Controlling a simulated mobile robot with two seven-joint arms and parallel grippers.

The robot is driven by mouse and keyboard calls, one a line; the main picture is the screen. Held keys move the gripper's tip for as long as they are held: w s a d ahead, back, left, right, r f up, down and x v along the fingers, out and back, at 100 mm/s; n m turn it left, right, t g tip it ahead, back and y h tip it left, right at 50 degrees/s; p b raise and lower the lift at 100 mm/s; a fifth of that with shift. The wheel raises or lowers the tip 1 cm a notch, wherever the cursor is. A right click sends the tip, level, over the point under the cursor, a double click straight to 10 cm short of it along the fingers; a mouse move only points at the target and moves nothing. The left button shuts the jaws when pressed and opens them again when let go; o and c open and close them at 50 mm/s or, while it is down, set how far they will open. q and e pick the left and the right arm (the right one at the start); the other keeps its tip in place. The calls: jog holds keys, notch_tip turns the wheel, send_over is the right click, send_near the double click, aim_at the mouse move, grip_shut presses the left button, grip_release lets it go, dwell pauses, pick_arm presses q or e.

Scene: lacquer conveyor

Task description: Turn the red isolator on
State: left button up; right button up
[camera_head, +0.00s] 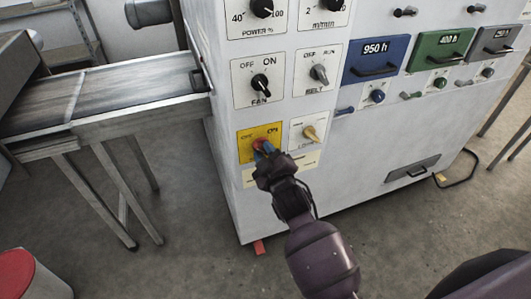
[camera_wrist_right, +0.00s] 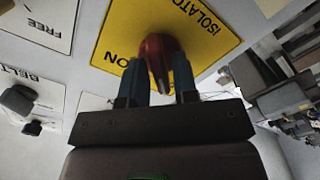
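The red isolator (camera_head: 259,144) is a rotary knob on a yellow plate (camera_head: 247,153) low on the left of the white cabinet's front. The plate has OFF at its left and ON at its right. In the right wrist view the red knob (camera_wrist_right: 157,50) stands between the two blue fingertips of my right gripper (camera_wrist_right: 163,80), which appear shut on its grip. In the head view my right gripper (camera_head: 266,150) covers the lower right of the knob, so its exact pointing angle is hard to read. My left gripper is not in view.
The FAN knob (camera_head: 261,84) and BELT knob (camera_head: 319,73) are above. Blue (camera_head: 375,58) and green (camera_head: 438,50) drawers are to the right. A conveyor (camera_head: 110,95) joins the cabinet's left side.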

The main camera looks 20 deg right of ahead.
grip_shut()
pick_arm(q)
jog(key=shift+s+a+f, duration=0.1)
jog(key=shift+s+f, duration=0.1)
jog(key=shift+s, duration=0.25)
pick_arm(e)
jog(key=shift+r+m+p, duration=0.15)
jog(key=shift+m+p, duration=0.5)
jog(key=shift+m, duration=0.25)
jog(key=m+p, duration=0.2)
jog(key=m, duration=0.1)
jog(key=shift+m, duration=0.3)
jog(key=m+p, duration=0.2)
jog(key=m, duration=0.2)
jog(key=m+p, duration=0.2)
jog(key=m, duration=0.4)
jog(key=shift+p, duration=0.35)
pick_arm(q)
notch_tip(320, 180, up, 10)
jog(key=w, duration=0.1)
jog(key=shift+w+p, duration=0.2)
jog(key=shift+p, duration=0.15)
pick_arm(e)
jog(key=m, duration=0.4)
jog(key=shift+m, duration=0.3)
